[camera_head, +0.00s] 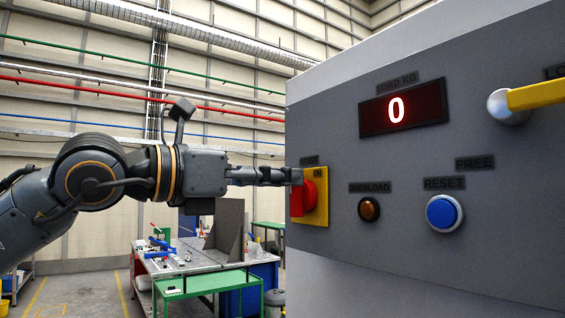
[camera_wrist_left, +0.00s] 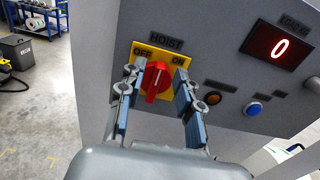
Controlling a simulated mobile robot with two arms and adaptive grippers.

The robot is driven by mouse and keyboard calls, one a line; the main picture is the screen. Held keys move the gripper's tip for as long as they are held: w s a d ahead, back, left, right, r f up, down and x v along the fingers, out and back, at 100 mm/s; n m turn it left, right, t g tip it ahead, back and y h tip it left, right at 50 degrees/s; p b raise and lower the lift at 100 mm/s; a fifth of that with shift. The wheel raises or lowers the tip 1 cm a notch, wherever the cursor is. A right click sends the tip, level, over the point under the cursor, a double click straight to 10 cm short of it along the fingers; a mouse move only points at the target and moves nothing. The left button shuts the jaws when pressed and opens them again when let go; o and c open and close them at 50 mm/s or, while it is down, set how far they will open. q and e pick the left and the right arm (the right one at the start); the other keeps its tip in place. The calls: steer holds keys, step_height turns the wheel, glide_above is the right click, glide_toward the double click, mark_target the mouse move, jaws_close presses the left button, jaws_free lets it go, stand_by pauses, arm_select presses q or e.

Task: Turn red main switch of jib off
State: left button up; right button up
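The red main switch (camera_head: 309,196) is a rotary knob on a yellow plate (camera_head: 320,215) at the left end of the grey panel. In the left wrist view the red knob (camera_wrist_left: 155,77) sits below a HOIST label, with OFF at the plate's upper left and ON at its upper right. The knob's grip ridge stands close to upright, slightly tilted. My left gripper (camera_head: 297,177) reaches the switch from the left. In the wrist view its fingers (camera_wrist_left: 157,84) are open, one on each side of the knob, with gaps visible. My right gripper is not in view.
The panel also carries a red display reading 0 (camera_head: 403,108), an amber overload lamp (camera_head: 369,209), a blue reset button (camera_head: 443,213) and a yellow lever (camera_head: 535,95). A workbench (camera_head: 190,258) stands behind at the lower left.

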arm_select(q)
steer(key=shift+w+d, duration=0.4)
steer(key=shift+d, duration=0.2)
jaws_close()
